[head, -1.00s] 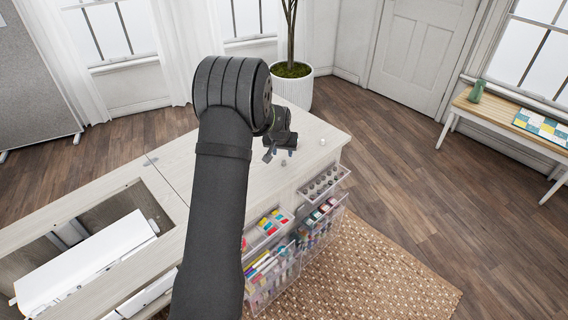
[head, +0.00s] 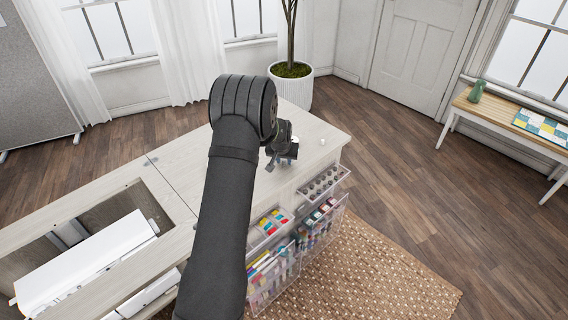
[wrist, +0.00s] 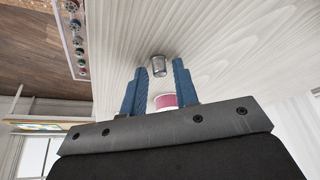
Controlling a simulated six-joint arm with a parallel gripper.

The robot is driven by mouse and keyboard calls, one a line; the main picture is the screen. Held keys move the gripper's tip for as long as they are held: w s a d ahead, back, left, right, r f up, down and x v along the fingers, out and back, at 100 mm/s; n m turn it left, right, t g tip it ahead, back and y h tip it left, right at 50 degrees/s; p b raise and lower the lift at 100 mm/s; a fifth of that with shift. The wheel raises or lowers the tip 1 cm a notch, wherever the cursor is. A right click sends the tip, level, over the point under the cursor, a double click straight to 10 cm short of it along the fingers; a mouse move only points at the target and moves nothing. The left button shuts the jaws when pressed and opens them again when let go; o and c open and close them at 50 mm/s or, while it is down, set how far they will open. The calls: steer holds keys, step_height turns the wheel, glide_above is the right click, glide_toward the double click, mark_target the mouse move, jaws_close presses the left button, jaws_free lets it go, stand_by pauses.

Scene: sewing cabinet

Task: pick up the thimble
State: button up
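The thimble (wrist: 158,66) is a small silver-grey cup on the pale wood cabinet top (wrist: 230,50). In the wrist view it sits between the tips of my gripper's two blue fingers (wrist: 160,70), with gaps at its sides. The fingers are apart and nothing is clamped. In the head view my gripper (head: 280,160) is low over the cabinet top, and I cannot make out the thimble there.
A pink and white spool-like item (wrist: 166,101) shows between the fingers, nearer the gripper body. A small white item (head: 322,142) stands near the cabinet's right edge. Clear drawers (head: 324,184) with spools and bobbins stick out at the front. The cabinet's left part has an opening.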

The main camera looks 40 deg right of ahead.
jaws_close()
steer(key=shift+r, duration=0.15)
